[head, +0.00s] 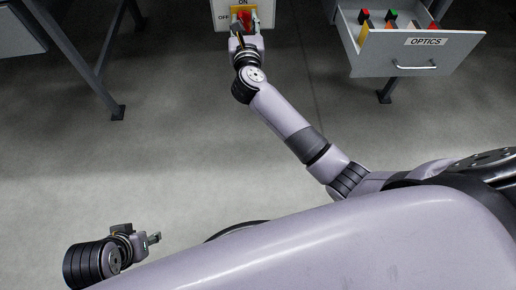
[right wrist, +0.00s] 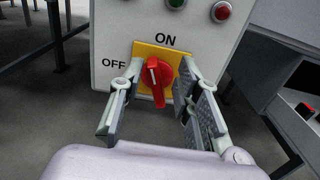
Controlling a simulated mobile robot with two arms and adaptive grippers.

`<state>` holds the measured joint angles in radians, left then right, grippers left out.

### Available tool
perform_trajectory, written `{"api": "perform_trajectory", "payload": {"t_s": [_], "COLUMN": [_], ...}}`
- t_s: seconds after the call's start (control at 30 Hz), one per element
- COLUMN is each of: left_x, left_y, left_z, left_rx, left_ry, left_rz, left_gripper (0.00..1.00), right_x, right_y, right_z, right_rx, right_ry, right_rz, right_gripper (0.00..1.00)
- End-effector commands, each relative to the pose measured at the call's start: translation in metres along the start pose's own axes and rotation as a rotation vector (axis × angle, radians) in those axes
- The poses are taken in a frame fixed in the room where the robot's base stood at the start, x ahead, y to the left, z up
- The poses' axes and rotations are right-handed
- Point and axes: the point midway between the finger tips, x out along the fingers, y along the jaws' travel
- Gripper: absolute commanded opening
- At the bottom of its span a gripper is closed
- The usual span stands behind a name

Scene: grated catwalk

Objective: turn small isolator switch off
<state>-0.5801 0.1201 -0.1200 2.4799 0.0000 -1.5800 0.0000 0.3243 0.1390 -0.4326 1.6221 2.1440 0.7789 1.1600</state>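The small isolator switch is a red rotary knob (right wrist: 157,82) on a yellow plate (right wrist: 172,54), on a light grey panel (right wrist: 115,30). ON is printed above it and OFF to its left. The knob's white mark points up, toward the ON side. In the head view the knob (head: 244,15) shows at the top edge. My right gripper (right wrist: 160,76) is open, with one finger on each side of the knob; whether they touch it I cannot tell. It also shows in the head view (head: 247,26). My left gripper (head: 154,238) is at lower left, away from the panel; its opening is unclear.
A green lamp (right wrist: 176,3) and a red lamp (right wrist: 221,11) sit above the switch. An open drawer (head: 430,55) labelled OPTICS, holding several coloured blocks, juts out right of the panel. A dark metal frame (head: 104,55) stands at left. The floor between is clear.

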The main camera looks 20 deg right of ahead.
Motion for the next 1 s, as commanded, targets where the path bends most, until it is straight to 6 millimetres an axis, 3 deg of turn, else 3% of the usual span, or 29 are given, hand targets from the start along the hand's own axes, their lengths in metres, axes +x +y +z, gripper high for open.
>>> {"api": "perform_trajectory", "payload": {"t_s": [0.2, 0.8, 1.0], "left_x": [-0.017, -0.038, -0.078], "left_y": [-0.001, -0.001, -0.003], "left_z": [-0.006, -0.012, -0.025], "left_rx": [0.0, 0.0, 0.0], "left_ry": [0.0, 0.0, 0.0], "left_rz": [0.0, 0.0, 0.0], "left_gripper": [0.4, 0.4, 0.4], "right_x": [-0.043, -0.162, -0.154], "right_y": [0.0, -0.001, 0.005], "right_z": [0.005, 0.004, 0.003], "right_rx": [-0.001, -0.011, -0.396], "right_ry": [0.002, 0.001, -0.038], "right_rz": [0.0, -0.002, 0.043], "right_gripper": [0.3, 0.3, 0.3]}}
